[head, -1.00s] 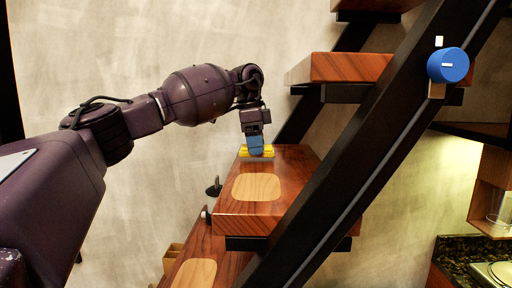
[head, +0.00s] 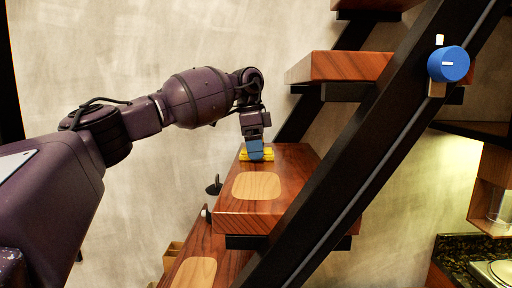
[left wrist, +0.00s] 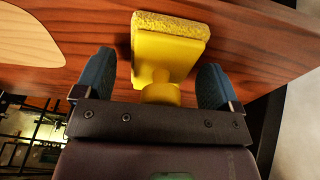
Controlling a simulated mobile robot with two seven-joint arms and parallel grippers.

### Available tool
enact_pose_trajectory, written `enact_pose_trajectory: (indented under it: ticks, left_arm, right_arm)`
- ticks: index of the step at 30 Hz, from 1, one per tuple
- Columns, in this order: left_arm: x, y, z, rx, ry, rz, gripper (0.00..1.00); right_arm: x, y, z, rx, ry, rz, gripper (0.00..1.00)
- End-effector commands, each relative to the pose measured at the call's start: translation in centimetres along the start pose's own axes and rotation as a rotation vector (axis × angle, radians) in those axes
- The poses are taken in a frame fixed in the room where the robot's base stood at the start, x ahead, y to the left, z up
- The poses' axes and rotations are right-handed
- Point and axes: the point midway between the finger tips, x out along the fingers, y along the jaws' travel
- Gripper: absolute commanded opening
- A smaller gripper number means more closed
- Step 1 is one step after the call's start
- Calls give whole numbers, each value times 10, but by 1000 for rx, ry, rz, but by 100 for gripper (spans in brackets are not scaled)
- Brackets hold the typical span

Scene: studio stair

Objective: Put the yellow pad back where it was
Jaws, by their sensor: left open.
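The yellow pad (head: 243,156) is on the far end of the wooden stair tread, near the wall. In the left wrist view the pad (left wrist: 172,50) shows as a yellow block with a rough, sponge-like face and a yellow grip. My left gripper (head: 256,152) is over it, with its blue fingers pointing down. In the left wrist view the fingers of my left gripper (left wrist: 155,78) stand apart on either side of the pad's grip, with gaps visible on both sides. The fingers hide part of the pad in the head view. My right gripper is not in view.
The tread (head: 295,185) bears a pale wooden inlay (head: 257,186). A black slanted stringer (head: 345,145) with a blue round knob (head: 448,64) runs along its right. A small black object (head: 214,185) is at the tread's left edge. Another tread (head: 345,66) is higher up.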

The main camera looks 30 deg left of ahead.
Motion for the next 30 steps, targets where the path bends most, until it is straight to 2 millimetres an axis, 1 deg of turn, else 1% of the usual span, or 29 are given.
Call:
enact_pose_trajectory:
  ticks: [5, 12, 18, 24, 30]
  left_arm:
    - [-22, 0, -1, -1, 2, -3, 89]
    - [-69, 0, -1, -1, 3, -3, 89]
    - [-102, 0, -1, 0, 2, -2, 89]
    - [-118, 0, -1, 1, 1, -1, 89]
    - [-121, 0, 0, 1, 0, 1, 89]
  right_arm:
    - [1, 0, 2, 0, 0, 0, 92]
    - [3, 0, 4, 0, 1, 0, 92]
    - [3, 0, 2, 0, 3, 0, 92]
    - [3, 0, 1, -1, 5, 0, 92]
    - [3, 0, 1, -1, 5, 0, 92]
